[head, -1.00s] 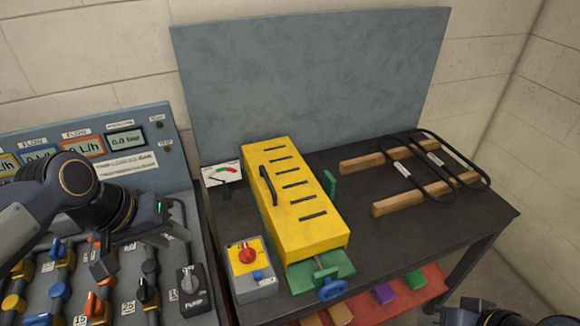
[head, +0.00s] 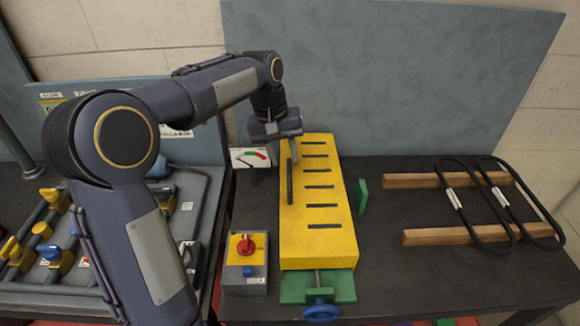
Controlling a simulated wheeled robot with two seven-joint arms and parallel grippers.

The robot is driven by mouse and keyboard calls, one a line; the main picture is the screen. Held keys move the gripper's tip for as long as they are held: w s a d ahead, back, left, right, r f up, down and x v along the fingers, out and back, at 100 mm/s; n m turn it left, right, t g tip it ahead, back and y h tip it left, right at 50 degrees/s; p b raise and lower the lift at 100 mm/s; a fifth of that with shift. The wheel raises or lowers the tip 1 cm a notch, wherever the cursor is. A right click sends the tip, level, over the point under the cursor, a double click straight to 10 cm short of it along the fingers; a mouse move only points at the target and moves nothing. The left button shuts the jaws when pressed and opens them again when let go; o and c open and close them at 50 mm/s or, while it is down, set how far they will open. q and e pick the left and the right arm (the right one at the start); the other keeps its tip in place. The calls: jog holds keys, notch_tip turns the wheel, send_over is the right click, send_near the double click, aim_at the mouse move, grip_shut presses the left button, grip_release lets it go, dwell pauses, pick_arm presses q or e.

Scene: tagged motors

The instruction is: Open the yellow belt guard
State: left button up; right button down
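The yellow belt guard (head: 325,225) is a long slotted cover, lying closed over a green base (head: 340,287) on the dark table. Its black bar handle (head: 290,182) runs along its left side. My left gripper (head: 293,150) hangs above the far left part of the guard, near the far end of the handle. Its fingers point down and are partly hidden by the gripper body, so I cannot tell their opening or whether they touch the handle. My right gripper is out of view.
A switch box (head: 246,262) with a red knob stands left of the guard. A gauge (head: 250,157) stands behind it. A blue handwheel (head: 321,311) sticks out in front. Black belts (head: 480,205) lie over wooden bars (head: 455,235) at right. A grey panel (head: 400,80) rises behind.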

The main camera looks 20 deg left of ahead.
aim_at(289, 173)
pick_arm(q)
jog(key=shift+w+d+f, duration=0.1)
jog(key=shift+d+f, duration=0.1)
jog(key=shift+f, duration=0.85)
jog(key=shift+w+d+f, duration=0.1)
jog(key=shift+d+f, duration=0.1)
jog(key=shift+f, duration=0.85)
grip_shut()
